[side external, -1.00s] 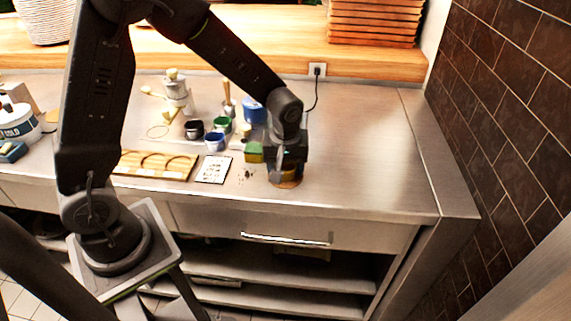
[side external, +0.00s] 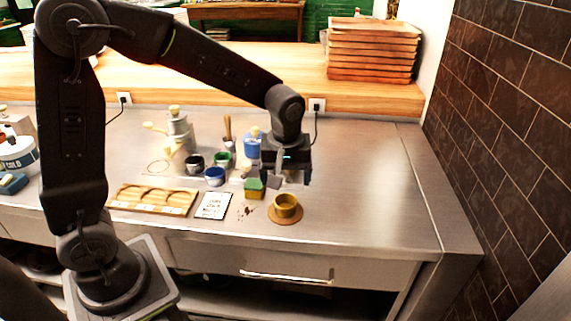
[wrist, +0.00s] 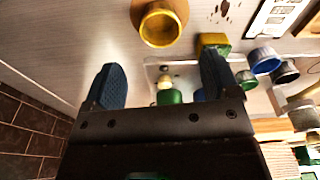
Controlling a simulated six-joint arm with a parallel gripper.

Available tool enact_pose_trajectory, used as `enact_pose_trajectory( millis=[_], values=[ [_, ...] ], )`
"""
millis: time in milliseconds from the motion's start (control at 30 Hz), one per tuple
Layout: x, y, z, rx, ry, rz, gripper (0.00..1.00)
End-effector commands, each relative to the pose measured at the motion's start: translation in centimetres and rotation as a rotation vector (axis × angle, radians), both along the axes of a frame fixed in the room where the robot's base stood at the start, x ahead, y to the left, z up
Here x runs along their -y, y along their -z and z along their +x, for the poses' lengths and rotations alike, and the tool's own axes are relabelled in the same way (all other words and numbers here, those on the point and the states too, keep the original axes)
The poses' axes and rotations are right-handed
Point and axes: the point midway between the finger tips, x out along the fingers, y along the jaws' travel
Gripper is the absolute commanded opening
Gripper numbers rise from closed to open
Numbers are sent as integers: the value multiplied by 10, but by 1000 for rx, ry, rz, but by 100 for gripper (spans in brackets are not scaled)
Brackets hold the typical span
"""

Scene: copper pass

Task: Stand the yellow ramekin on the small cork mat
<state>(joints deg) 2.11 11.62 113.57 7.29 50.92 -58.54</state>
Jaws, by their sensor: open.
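The yellow ramekin (side external: 286,204) stands upright on the small round cork mat (side external: 285,219), near the front of the steel counter. In the wrist view the ramekin (wrist: 160,25) sits at the top, with the brown mat (wrist: 179,8) showing behind it. My gripper (side external: 287,181) is above and behind the ramekin, apart from it. In the wrist view its two dark fingers (wrist: 162,85) are spread wide with nothing held between them.
A green and yellow sponge (side external: 254,189) lies just left of the ramekin. A printed card (side external: 213,205), a wooden holder (side external: 153,199), several small cups and a grinder (side external: 181,135) stand further left. The counter to the right is clear.

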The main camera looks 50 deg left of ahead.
Motion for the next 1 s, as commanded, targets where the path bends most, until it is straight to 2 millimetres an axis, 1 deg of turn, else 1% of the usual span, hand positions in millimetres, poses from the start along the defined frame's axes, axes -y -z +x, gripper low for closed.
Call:
enact_pose_trajectory(
  millis=[33,100,267,367,467,567,600,700,800,900,1000],
  values=[
    [1,-10,-1,4,0,-1,82],
    [2,-20,-1,4,0,0,82],
    [3,-34,-3,1,2,0,82],
    [3,-43,-10,15,35,-2,82],
    [2,-61,-28,52,127,-3,82],
    [2,-81,-58,113,274,4,82],
    [1,-88,-71,138,340,13,82],
    [1,-100,-104,203,504,40,82],
    [2,-105,-133,260,653,78,82],
    [3,-104,-154,302,769,117,82],
    [3,-103,-167,330,847,148,82]
  ],
)
